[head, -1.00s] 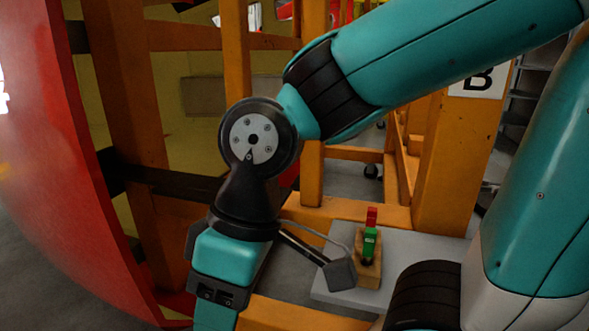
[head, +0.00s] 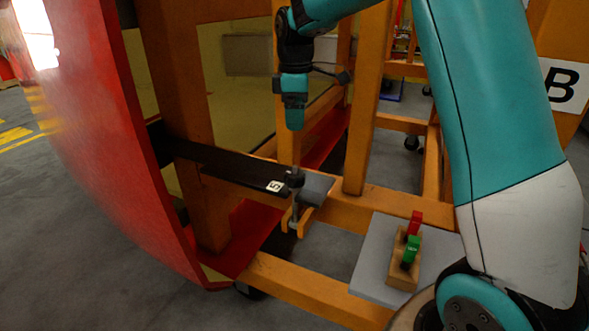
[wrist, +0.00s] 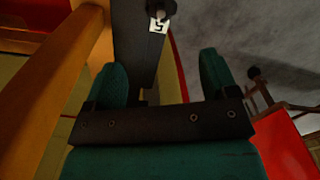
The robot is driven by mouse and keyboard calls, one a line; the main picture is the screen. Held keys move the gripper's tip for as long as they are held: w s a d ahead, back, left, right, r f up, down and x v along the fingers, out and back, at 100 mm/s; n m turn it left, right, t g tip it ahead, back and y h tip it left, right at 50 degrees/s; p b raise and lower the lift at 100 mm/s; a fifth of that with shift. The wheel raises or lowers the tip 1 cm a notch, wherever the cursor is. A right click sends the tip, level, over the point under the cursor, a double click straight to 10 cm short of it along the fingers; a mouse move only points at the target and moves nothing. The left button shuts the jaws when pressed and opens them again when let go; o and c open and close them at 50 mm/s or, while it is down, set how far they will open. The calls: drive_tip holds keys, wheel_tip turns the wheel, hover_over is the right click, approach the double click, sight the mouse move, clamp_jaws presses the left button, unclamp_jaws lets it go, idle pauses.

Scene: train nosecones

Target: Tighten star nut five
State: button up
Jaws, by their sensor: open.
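Star nut five (head: 295,178) is a small dark knob at the end of a black bar (head: 235,166) marked with a white "5" label (head: 274,186). A threaded stud hangs below it at the orange frame. In the wrist view, the nut (wrist: 161,8) is at the top edge, just beyond the label (wrist: 158,24). My gripper (head: 294,127) points down above the nut in the head view, clear of it. In the wrist view, my gripper (wrist: 163,65) has its teal fingers wide apart with nothing held between them; the bar shows beyond the gap.
The red nosecone shell (head: 110,130) curves along the left. Orange frame posts (head: 366,110) and rails surround the bar. A grey plate (head: 372,262) at lower right carries a wooden block with a red clip (head: 415,222) and a green clip (head: 411,250).

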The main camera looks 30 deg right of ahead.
sight(295, 174)
wheel_tip(295, 174, down, 16)
drive_tip(key=p, duration=0.2)
drive_tip(key=shift+a+f+p, duration=0.1)
drive_tip(key=shift+f+p, duration=0.1)
drive_tip(key=shift+p, duration=0.1)
drive_tip(key=shift+s, duration=0.1)
drive_tip(key=c, duration=0.9)
